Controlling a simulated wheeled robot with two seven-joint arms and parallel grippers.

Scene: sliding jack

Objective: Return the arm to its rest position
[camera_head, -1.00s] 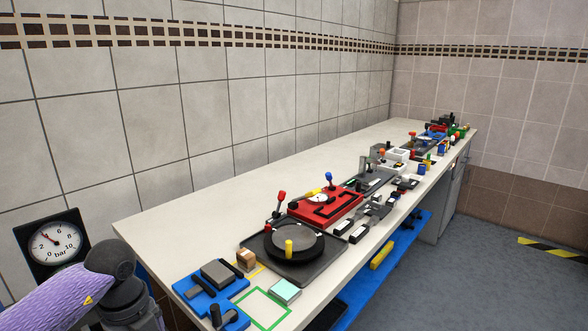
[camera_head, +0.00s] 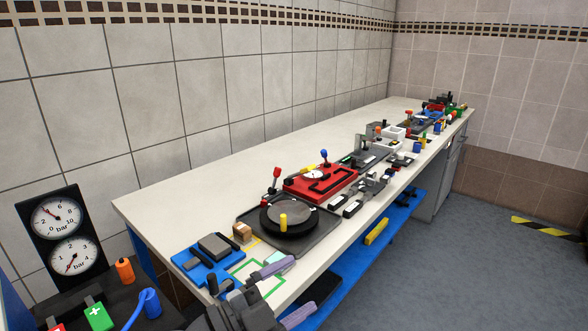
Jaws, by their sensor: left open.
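My left gripper (camera_head: 300,285) is at the bottom centre, with its two purple fingers spread apart and nothing seen between them. Its dark body (camera_head: 230,312) comes in from the bottom edge. The fingers overlap the near end of the bench (camera_head: 180,205) in the picture, in front of the green square outline (camera_head: 236,270). A blue fixture with a grey block (camera_head: 214,245) is just left of the gripper. I cannot tell how high the fingers are above the bench. My right gripper is out of view.
A black turntable (camera_head: 290,217) with a yellow peg, a red panel (camera_head: 318,182) with levers and several smaller devices line the bench. At the lower left are two pressure gauges (camera_head: 68,232), an orange bottle (camera_head: 124,270) and a green box (camera_head: 98,316). The bench's wall side is clear.

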